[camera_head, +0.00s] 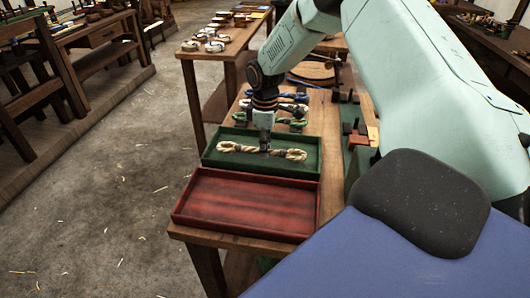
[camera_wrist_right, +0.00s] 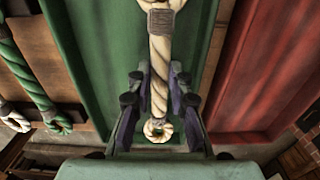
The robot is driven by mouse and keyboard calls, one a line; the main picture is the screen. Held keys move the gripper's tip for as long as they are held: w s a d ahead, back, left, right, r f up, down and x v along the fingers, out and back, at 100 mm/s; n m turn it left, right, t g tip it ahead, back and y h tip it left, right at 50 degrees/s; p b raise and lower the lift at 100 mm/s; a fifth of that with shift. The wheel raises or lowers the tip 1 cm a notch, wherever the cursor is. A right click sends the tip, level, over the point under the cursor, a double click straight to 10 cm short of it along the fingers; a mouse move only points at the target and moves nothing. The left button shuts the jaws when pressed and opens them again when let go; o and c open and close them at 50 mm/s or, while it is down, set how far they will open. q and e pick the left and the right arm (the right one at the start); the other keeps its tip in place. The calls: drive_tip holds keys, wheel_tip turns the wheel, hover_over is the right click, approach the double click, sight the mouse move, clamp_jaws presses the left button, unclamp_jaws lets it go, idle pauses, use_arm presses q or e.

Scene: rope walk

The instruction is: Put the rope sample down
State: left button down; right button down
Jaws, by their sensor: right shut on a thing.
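The rope sample (camera_head: 236,149) is a cream twisted rope with an eye at each end and dark bindings. It is over the green tray (camera_head: 222,163); I cannot tell whether it touches the tray floor. My right gripper (camera_head: 265,147) comes down from above and is shut on the rope sample. In the right wrist view the rope (camera_wrist_right: 160,65) runs between the two fingers (camera_wrist_right: 159,95), with one small eye near the palm. The green tray (camera_wrist_right: 90,45) lies behind it. My left gripper is not in view.
An empty red tray (camera_head: 250,203) sits in front of the green one, at the table's near end. Green-and-white ropes (camera_head: 283,123) lie behind the green tray. Another table (camera_head: 232,42) with small coils stands further back. Open concrete floor lies to the left.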

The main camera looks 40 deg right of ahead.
drive_tip(key=shift+s+d+f, duration=0.1)
drive_tip(key=shift+f, duration=0.5)
drive_tip(key=shift+s+d+f, duration=0.1)
drive_tip(key=shift+f, duration=0.5)
drive_tip(key=shift+w, duration=0.2)
drive_tip(key=shift+a+f, duration=0.1)
drive_tip(key=shift+a, duration=0.05)
drive_tip(key=c, duration=1.2)
unclamp_jaws()
wheel_tip(320, 180, up, 12)
drive_tip(key=shift+r+p, duration=0.15)
drive_tip(key=shift+p, duration=0.7)
